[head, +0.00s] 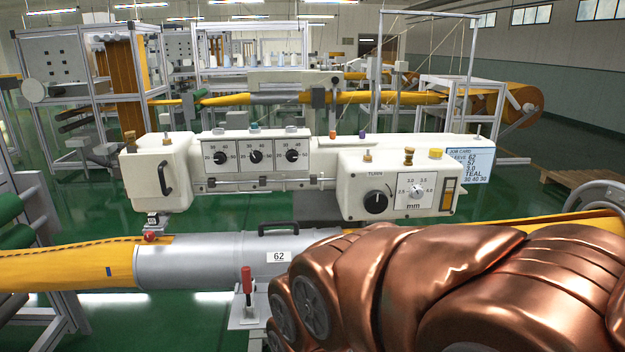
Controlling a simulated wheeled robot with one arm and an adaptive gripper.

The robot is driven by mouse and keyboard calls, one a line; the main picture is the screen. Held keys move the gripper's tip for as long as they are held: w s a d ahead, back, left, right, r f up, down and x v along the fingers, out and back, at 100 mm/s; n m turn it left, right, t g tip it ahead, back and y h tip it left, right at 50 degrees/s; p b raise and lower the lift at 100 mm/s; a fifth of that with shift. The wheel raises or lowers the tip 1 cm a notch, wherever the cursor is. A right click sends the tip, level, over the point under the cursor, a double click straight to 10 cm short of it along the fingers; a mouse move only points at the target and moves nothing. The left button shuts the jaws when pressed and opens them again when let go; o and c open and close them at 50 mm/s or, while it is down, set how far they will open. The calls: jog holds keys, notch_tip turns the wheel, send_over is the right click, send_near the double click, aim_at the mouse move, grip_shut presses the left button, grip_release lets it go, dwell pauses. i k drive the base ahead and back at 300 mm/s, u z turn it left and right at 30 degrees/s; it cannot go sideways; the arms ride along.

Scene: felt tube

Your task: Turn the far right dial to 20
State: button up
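Three small black dials sit side by side on the white panel of the sewing machine in the head view: the left one (222,157), the middle one (255,156) and the far right one (292,156). Each has a printed scale that seems to run 20, 30, 40, 50. The far right dial's pointer is too small to read. Nothing touches it. My copper-coloured arm (430,280) fills the lower right foreground, well below and right of the dials. I cannot make out my gripper's fingers.
A box at right carries a larger black TURN knob (376,202) and a mm dial (416,190). A grey tube (215,262) with yellow felt lies in front. A red-handled clamp (246,285) stands before it.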

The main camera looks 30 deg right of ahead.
aim_at(292, 155)
jog(key=z, duration=0.5)
jog(key=k, duration=1.2)
jog(key=u, duration=0.05)
jog(key=i, duration=0.3)
jog(key=u, duration=0.95)
jog(key=i, duration=1.35)
jog(key=z, duration=0.65)
jog(key=i, duration=0.35)
jog(key=z, duration=0.3)
